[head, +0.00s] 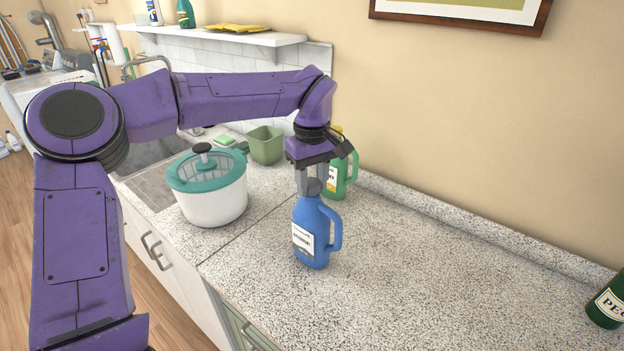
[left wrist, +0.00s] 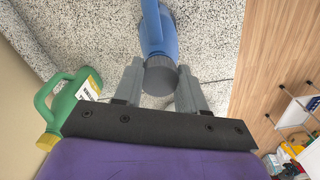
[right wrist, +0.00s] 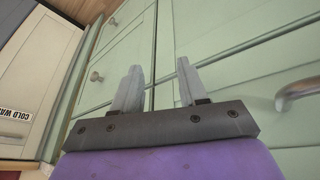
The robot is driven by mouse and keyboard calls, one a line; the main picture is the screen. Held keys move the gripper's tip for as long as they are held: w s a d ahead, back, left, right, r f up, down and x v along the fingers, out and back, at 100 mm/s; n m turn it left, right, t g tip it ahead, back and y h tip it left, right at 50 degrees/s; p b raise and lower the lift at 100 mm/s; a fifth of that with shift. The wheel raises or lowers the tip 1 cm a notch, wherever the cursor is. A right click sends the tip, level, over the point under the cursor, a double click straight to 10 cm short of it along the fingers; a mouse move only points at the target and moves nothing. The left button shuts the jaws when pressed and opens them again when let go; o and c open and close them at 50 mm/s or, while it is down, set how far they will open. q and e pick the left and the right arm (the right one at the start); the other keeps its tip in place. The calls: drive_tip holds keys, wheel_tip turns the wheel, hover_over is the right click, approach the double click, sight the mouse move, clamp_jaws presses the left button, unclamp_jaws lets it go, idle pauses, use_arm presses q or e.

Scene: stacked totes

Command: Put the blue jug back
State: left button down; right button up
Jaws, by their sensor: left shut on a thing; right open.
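The blue jug (head: 311,236) with a white label and grey cap stands upright at the speckled counter, in the middle of the head view. My left gripper (head: 311,184) points down from above and is shut on the jug's grey cap. In the left wrist view the cap (left wrist: 160,76) sits between the two fingers, with the blue body (left wrist: 158,30) beyond. Whether the jug's base touches the counter is hard to tell. My right gripper (right wrist: 158,88) is open and empty, in front of pale green cabinet fronts; it is not in the head view.
A green jug (head: 342,178) stands close behind the blue jug. A white and teal salad spinner (head: 208,190) and a green tub (head: 266,146) stand to the left. A dark green bottle (head: 607,302) is at far right. The counter (head: 430,270) between is clear.

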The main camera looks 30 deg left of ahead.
use_arm(q)
drive_tip(key=c, duration=0.6)
unclamp_jaws()
drive_tip(key=shift+s, duration=0.1)
drive_tip(key=shift+c, duration=0.2)
wheel_tip(320, 180, up, 12)
drive_tip(key=shift+r, duration=0.15)
